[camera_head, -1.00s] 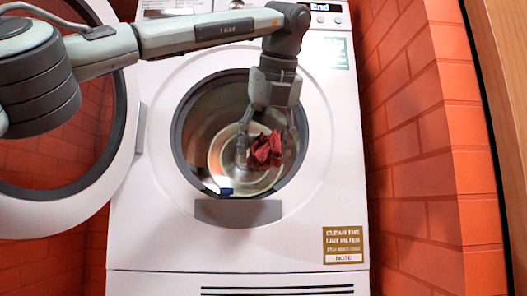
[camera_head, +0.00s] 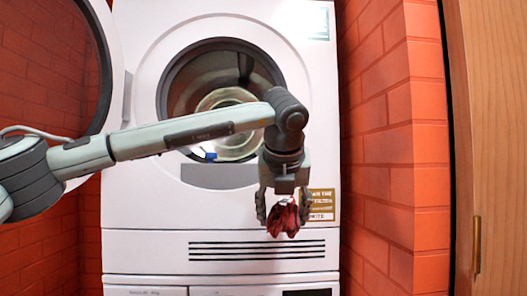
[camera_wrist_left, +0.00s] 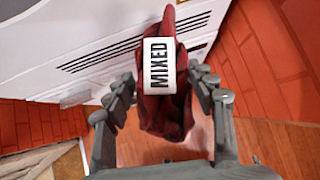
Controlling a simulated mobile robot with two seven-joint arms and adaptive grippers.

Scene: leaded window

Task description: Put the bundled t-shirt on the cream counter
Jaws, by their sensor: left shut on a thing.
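The bundled t-shirt (camera_head: 284,217) is dark red and crumpled. In the left wrist view the t-shirt (camera_wrist_left: 180,112) carries a white band (camera_wrist_left: 166,66) reading "MIXED". My left gripper (camera_head: 284,207) is shut on it and holds it in the air in front of the lower part of the white dryer. In the left wrist view the fingers of my left gripper (camera_wrist_left: 160,100) stand on both sides of the bundle. My right gripper is not in view. No cream counter can be made out in these frames.
The white dryer (camera_head: 135,215) stands open, its round door (camera_head: 103,50) swung to the left. A small blue item (camera_head: 209,156) lies at the drum's lower rim. Orange brick walls (camera_head: 385,150) flank the dryer. A wooden panel (camera_head: 492,120) stands at the far right.

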